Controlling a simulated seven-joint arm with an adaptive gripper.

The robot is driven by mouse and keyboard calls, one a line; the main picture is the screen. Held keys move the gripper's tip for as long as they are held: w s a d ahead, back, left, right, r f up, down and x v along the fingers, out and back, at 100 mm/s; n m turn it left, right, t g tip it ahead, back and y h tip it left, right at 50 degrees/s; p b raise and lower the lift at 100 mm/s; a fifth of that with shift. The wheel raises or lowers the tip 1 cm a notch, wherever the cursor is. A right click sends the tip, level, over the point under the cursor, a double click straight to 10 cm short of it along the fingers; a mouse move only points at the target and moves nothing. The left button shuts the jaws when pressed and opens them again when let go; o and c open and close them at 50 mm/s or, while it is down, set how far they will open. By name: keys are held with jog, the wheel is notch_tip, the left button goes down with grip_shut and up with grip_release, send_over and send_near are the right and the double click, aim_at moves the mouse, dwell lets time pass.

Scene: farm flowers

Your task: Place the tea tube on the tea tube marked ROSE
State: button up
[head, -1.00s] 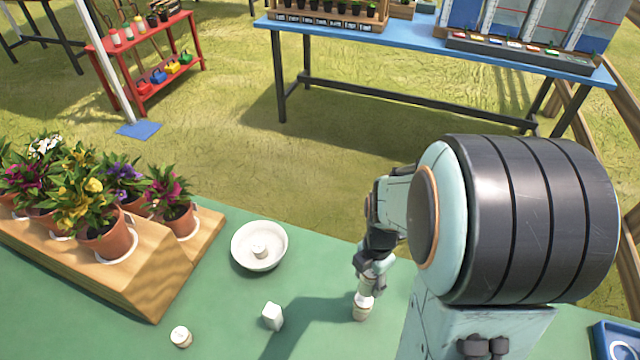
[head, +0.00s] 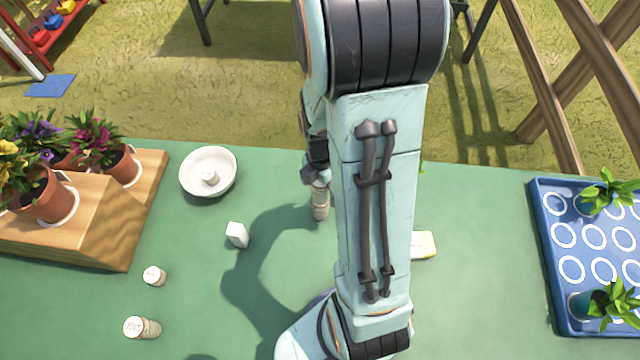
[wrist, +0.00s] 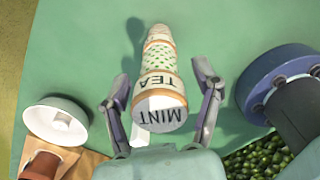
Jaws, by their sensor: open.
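A tea tube with a white lid lettered MINT TEA (wrist: 160,95) and a green-dotted side stands in the middle of the wrist view. It appears stacked end to end on another tube (wrist: 159,34), whose marking I cannot read. My gripper (wrist: 160,88) is open, with one finger on each side of the MINT tube. In the head view, my arm partly hides the gripper (head: 315,176) and the stack, but the lower tube (head: 320,206) shows on the green table. Two more tubes, one short (head: 154,276) and one lying or leaning (head: 142,327), are at the lower left; their lettering is unclear.
A white bowl (head: 208,172) and a small white block (head: 237,235) are left of the stack. A wooden stand (head: 95,235) with potted flowers is farther left. A yellow-white item (head: 425,245) and a blue tray (head: 546,260) with plants are to the right.

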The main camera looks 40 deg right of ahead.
jog(key=shift+r, duration=0.1)
notch_tip(320, 180, up, 12)
jog(key=shift+f, duration=0.15)
jog(key=shift+a+r, duration=0.2)
jog(key=shift+r, duration=0.05)
jog(key=s+a+r+m, duration=0.2)
jog(key=s+a+m, duration=0.7)
jog(key=a+m, duration=0.4)
jog(key=m, duration=0.5)
jog(key=shift+s+m+y, duration=0.3)
jog(key=shift+s+y, duration=0.05)
jog(key=shift+y, duration=0.05)
